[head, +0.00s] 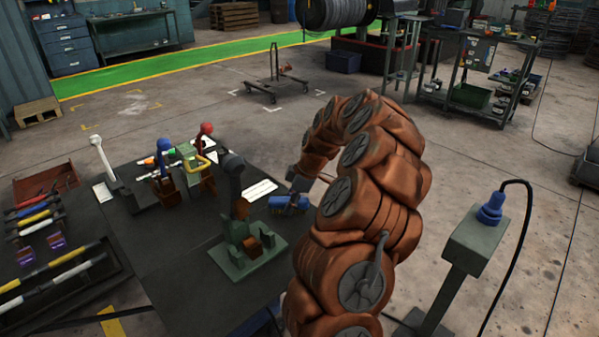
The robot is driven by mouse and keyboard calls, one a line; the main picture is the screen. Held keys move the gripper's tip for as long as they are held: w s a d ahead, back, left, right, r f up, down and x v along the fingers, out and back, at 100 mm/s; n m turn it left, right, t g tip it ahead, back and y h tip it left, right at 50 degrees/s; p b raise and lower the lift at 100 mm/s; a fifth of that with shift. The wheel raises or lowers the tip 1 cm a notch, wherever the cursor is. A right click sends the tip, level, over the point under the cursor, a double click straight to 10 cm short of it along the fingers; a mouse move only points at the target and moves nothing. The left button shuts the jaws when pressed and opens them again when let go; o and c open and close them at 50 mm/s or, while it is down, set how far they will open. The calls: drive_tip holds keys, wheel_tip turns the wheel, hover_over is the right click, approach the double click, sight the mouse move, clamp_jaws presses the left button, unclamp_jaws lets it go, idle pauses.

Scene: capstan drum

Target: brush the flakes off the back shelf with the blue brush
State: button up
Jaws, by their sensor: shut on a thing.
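My gripper (297,186) is partly hidden by my own arm in the head view. It is shut on what looks like the blue brush (288,203), by the right edge of the dark worktop (160,270). The brush looks roughly level, with its blue side towards me. I cannot tell whether it touches the worktop. I cannot make out any flakes, and which surface is the back shelf is not clear.
Levers with white (96,141), blue (164,145) and red (206,129) knobs stand on the worktop. A green block fixture (246,250) sits left of my arm. A post with a blue plug (490,210) stands at right. Open floor lies behind.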

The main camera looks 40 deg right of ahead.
sight(274, 219)
drive_tip(key=shift+a+b, duration=0.85)
drive_tip(key=shift+a, duration=1.45)
wheel_tip(274, 219, up, 5)
drive_tip(key=shift+d+f, duration=0.1)
drive_tip(key=shift+d, duration=0.05)
drive_tip(key=shift+r+p, duration=0.3)
drive_tip(key=shift+r, duration=1.45)
